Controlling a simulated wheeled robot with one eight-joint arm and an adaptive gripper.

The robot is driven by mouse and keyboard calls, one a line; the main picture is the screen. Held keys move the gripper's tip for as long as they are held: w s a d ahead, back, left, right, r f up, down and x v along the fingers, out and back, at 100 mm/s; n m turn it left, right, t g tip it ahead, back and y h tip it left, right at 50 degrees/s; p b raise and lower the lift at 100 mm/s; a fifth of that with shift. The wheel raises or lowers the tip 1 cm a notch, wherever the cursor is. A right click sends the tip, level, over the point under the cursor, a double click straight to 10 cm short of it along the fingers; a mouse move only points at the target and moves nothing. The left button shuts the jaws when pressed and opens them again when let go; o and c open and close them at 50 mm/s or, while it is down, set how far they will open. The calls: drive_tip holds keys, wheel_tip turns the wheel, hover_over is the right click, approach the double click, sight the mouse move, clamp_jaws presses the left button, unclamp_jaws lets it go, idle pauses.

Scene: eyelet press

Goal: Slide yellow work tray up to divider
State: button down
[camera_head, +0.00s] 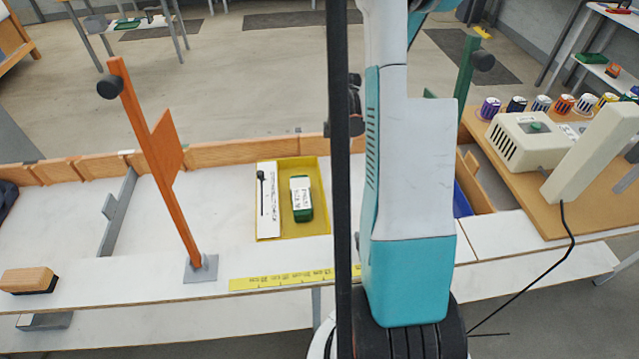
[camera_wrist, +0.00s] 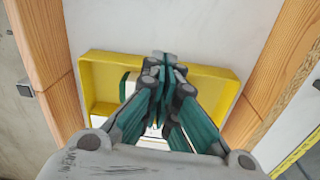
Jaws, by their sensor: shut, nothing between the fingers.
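The yellow work tray (camera_head: 284,236) lies on the white bench in the head view, holding a white card strip (camera_head: 268,200) and a green box with a white label (camera_head: 302,198). A grey metal divider (camera_head: 118,213) stands across the bench left of the tray, with clear surface and the orange post between them. My gripper (camera_wrist: 165,57) is shut and empty in the wrist view. It covers the middle of the yellow tray (camera_wrist: 98,60), its tips by the tray's upper wall; I cannot tell whether they touch it. My arm hides the gripper in the head view.
An orange post (camera_head: 160,170) rises from the bench front edge. A wooden rail (camera_head: 225,153) runs along the back. A yellow ruler strip (camera_head: 280,282) lies at the front, a wooden brush (camera_head: 28,281) at left. The cream press (camera_head: 525,140) stands at right.

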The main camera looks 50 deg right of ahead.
drive_tip(key=shift+n, duration=0.5)
drive_tip(key=f+b, duration=0.1)
drive_tip(key=f, duration=0.3)
drive_tip(key=s+d+f+b, duration=0.1)
drive_tip(key=f+b, duration=0.1)
drive_tip(key=f, duration=0.3)
drive_tip(key=s+f+b, duration=0.1)
drive_tip(key=f, duration=0.3)
drive_tip(key=shift+d+f+b, duration=0.3)
drive_tip(key=shift+d+b, duration=0.05)
drive_tip(key=shift+d, duration=0.05)
drive_tip(key=shift+w+a+r+b, duration=0.15)
drive_tip(key=shift+w+a, duration=0.3)
drive_tip(key=shift+a, duration=0.1)
drive_tip(key=shift+w+a+r+b, duration=0.15)
drive_tip(key=shift+w+a, duration=0.3)
drive_tip(key=shift+a, duration=0.1)
drive_tip(key=shift+w+a+r, duration=0.1)
drive_tip(key=shift+w+a, duration=0.3)
drive_tip(key=shift+a, duration=0.1)
